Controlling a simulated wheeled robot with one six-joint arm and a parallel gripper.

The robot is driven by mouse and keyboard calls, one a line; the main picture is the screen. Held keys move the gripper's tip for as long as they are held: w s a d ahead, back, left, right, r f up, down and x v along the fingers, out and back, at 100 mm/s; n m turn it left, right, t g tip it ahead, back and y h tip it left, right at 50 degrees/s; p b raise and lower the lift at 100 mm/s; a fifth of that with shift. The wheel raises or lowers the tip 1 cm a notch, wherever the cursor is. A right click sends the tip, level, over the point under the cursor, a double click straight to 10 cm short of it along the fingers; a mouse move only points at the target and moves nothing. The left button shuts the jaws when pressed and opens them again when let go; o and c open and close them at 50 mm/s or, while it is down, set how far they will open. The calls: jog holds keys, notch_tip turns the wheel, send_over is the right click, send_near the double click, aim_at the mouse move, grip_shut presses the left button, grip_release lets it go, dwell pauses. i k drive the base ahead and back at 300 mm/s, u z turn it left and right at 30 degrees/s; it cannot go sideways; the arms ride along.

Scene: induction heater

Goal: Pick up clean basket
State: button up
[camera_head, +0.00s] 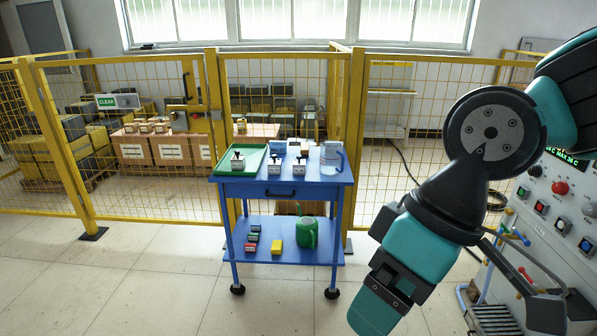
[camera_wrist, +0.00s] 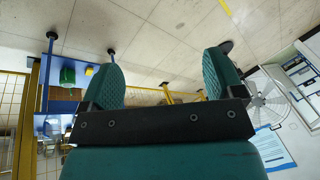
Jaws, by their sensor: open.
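Several small pale baskets with dark upright handles are on the blue cart's (camera_head: 285,188) top in the head view. One basket (camera_head: 237,165) is in the green tray (camera_head: 254,155) at the left. Two more stand to its right, a nearer-left basket (camera_head: 276,168) and a right basket (camera_head: 299,170). Their contents and any marking for clean are too small to tell. My gripper (camera_head: 373,312) hangs low at the right of the cart, apart from it. In the wrist view my gripper (camera_wrist: 163,60) has its two teal fingers spread wide, with nothing between them.
A clear jug-like container (camera_head: 330,158) stands at the cart's right end. The lower shelf holds a green watering can (camera_head: 306,233), a yellow block (camera_head: 276,247) and small coloured blocks. A yellow fence (camera_head: 212,100) runs behind. A control panel (camera_head: 560,200) stands right. Floor in front is clear.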

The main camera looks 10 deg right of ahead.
aim_at(300, 164)
jog(key=u, duration=0.3)
jog(key=i, duration=2.35)
jog(key=z, duration=0.25)
